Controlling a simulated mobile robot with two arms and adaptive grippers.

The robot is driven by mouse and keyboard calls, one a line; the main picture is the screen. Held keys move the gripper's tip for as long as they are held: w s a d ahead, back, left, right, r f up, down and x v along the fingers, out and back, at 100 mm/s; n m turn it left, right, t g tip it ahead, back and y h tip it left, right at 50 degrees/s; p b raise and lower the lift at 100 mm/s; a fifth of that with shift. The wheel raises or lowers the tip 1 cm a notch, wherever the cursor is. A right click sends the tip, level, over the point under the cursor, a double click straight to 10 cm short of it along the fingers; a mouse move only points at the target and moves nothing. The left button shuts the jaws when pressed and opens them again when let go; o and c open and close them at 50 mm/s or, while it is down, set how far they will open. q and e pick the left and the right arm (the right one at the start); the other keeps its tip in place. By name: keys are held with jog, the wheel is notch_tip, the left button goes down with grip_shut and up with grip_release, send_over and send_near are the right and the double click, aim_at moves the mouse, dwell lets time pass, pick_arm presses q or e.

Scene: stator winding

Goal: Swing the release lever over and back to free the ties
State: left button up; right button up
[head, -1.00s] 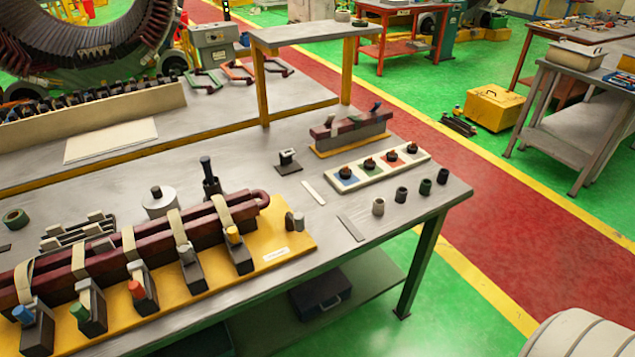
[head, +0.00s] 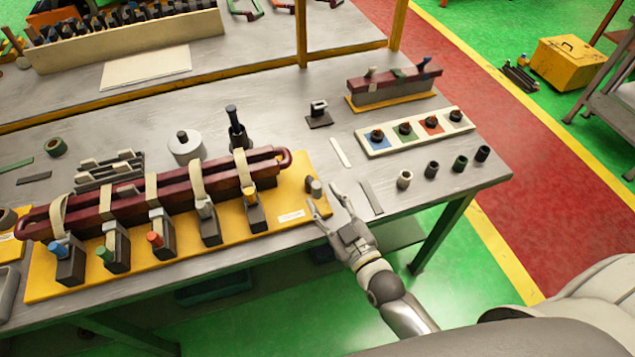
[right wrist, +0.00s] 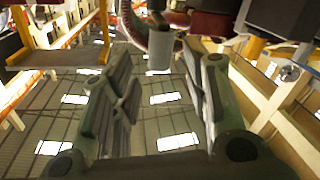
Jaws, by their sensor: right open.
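A long dark-red coil (head: 110,205) lies on a yellow baseboard (head: 240,240), with pale ties looped over it. Several upright posts with coloured tips stand along its front, including a yellow-tipped one (head: 252,208). A short grey lever-like knob (head: 313,186) stands at the board's right end, beside a white label (head: 291,216). My right gripper (head: 331,201) is open, at the board's right edge just in front of the knob, apparently not touching it. The right wrist view shows the open fingers (right wrist: 158,80) with a pale grey block (right wrist: 158,62) beyond them; I cannot tell which part it is. My left gripper is out of view.
To the right lie a flat grey strip (head: 371,197), a white strip (head: 340,152), several small cylinders and a white tray (head: 380,150) of coloured squares. A smaller red bar stands on a yellow base (head: 390,100) behind. The table's front edge is close to my right arm.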

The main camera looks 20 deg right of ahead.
aim_at(319, 190)
jog(key=w, duration=0.4)
jog(key=shift+a+p, duration=0.35)
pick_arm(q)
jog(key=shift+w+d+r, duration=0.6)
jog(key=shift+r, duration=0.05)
pick_arm(e)
jog(key=shift+w+a, duration=0.1)
jog(key=shift+w, duration=0.35)
grip_shut()
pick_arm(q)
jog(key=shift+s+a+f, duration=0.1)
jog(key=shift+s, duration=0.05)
